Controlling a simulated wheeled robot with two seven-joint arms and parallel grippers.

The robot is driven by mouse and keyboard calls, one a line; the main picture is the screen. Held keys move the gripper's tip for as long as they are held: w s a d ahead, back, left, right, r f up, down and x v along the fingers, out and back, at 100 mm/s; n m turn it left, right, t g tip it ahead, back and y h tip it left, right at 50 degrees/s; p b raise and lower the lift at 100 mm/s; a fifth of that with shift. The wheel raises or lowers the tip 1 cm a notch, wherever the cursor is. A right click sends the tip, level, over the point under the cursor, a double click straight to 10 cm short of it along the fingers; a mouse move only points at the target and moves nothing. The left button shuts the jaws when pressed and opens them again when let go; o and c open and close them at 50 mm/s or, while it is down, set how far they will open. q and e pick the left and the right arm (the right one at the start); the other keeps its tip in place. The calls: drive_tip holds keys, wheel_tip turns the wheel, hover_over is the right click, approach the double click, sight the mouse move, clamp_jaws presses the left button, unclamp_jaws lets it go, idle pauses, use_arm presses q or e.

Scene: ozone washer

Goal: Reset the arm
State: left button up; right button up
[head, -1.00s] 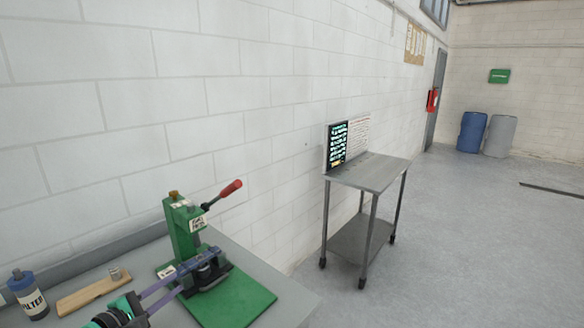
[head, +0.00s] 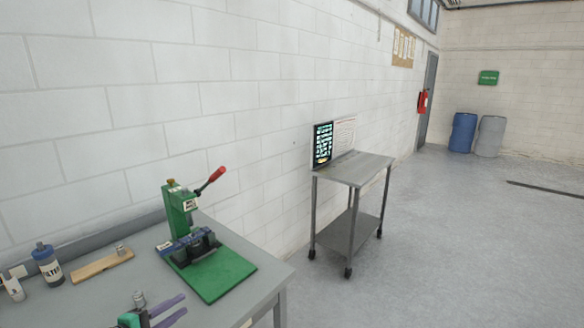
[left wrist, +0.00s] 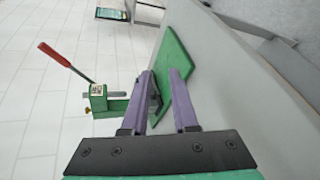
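My left gripper (head: 184,304) has two purple fingers and is low in the head view, in front of the green press (head: 178,208). It stands clear of the press. In the left wrist view (left wrist: 163,74) its fingers are apart with a gap between them, and I see nothing held there. The press has a red-handled lever (head: 215,176), a blue and dark fixture (head: 190,244) and a green base plate (head: 228,277). The press also shows on the left of the left wrist view (left wrist: 97,101). My right gripper shows in neither view.
A grey table (head: 265,262) carries the press, a wooden strip (head: 92,268) with a small metal piece, and blue-capped bottle (head: 47,262) at the left. A grey wheeled cart (head: 357,168) stands beyond against the white wall. The floor to the right is open.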

use_arm(q)
drive_tip(key=s+d+f+m+g+y, duration=0.25)
drive_tip(key=s+f+m+g, duration=0.35)
drive_tip(key=s+m, duration=0.4)
drive_tip(key=s+d+f+m+g+y, duration=0.1)
drive_tip(key=s+f+m+g+y, duration=0.25)
drive_tip(key=s+f+m, duration=0.5)
drive_tip(key=s+f+g+h+b, duration=0.1)
drive_tip(key=s+f+b, duration=0.15)
drive_tip(key=f, duration=1.05)
drive_tip(key=s+f+b, duration=0.2)
drive_tip(key=f+b, duration=0.1)
drive_tip(key=f, duration=1)
drive_tip(key=s+a+f+g+b, duration=0.1)
drive_tip(key=s+a+f+b, duration=0.2)
drive_tip(key=s+f, duration=1.3)
wheel_tip(320, 180, down, 4)
drive_tip(key=shift+s+r+m+b, duration=0.15)
drive_tip(key=shift+s+m+b, duration=0.3)
drive_tip(key=shift+b, duration=0.3)
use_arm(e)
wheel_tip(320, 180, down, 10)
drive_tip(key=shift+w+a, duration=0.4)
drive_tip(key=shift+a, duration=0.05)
use_arm(q)
drive_tip(key=shift+w+g, duration=0.1)
drive_tip(key=shift+g, duration=0.15)
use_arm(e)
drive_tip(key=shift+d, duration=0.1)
